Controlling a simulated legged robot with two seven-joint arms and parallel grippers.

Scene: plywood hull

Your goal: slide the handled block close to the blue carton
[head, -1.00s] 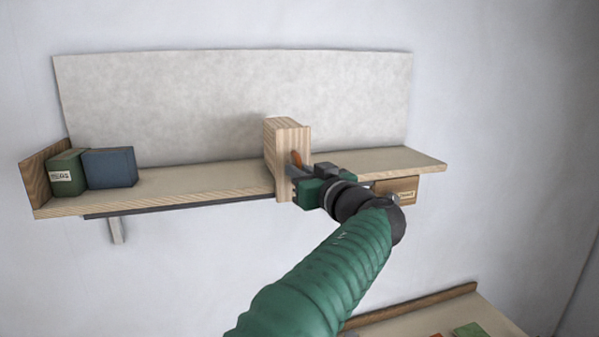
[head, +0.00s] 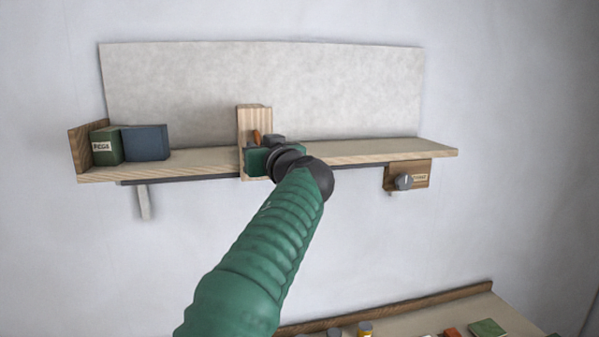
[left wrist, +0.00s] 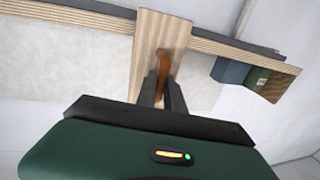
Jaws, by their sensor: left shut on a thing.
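The handled block (head: 254,117) is a pale wooden block standing upright on the wall shelf, left of the shelf's middle. Its orange-brown handle (left wrist: 163,66) faces my left gripper (left wrist: 161,92), whose fingers are shut on it; the gripper also shows in the head view (head: 258,146). The blue carton (head: 146,143) stands at the shelf's left end, with a clear gap between it and the block. It also shows in the left wrist view (left wrist: 230,71), to the right of the block. My right gripper is not in view.
A green box labelled PEGS (head: 106,147) stands left of the carton, beside a wooden end stop (head: 84,150). The shelf (head: 390,152) is bare right of the block. A small wooden box with a knob (head: 410,176) hangs beneath. A lower bench (head: 400,320) holds several small items.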

